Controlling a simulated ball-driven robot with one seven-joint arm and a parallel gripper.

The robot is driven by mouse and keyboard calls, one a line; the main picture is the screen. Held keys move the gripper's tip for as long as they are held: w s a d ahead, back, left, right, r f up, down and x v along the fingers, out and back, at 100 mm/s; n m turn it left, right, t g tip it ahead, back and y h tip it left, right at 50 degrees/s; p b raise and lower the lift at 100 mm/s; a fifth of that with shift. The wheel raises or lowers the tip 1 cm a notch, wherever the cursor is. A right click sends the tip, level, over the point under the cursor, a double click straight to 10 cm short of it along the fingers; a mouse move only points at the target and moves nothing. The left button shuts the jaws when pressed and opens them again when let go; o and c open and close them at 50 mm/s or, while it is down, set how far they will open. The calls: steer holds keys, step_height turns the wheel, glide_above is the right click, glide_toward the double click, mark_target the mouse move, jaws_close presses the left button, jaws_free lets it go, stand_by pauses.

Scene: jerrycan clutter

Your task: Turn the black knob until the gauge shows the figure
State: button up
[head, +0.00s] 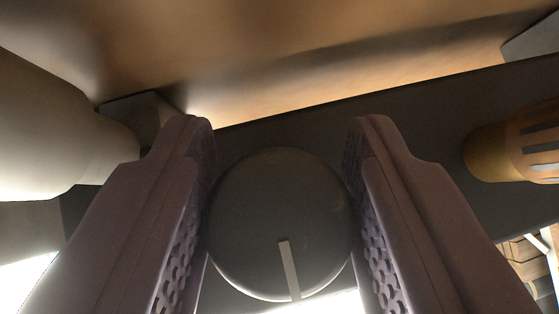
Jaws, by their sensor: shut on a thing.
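The black knob (280,205) is a round dark disc facing the camera, low in the middle of the head view. A pale pointer line on its face runs from near its centre down to its lower edge, leaning slightly right. My gripper (283,200) is shut on the knob, one finger at its left side and one at its right. The textured inner pads face the knob's rim. No gauge shows in this view.
A dark panel (430,125) lies behind the knob. A pale rounded cylinder (45,130) is at the left, close to my left finger. An orange-brown slotted part (520,145) is at the right. A brown surface (280,50) spans the top.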

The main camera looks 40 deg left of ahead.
steer(key=shift+d, duration=0.1)
steer(key=o, duration=0.7)
steer(key=shift+o, duration=1.3)
steer(key=shift+s+d+r, duration=0.1)
steer(key=shift+s+d, duration=0.05)
steer(key=shift+d, duration=0.05)
steer(key=shift+a, duration=0.1)
steer(key=v, duration=0.7)
steer(key=shift+s+r, duration=0.2)
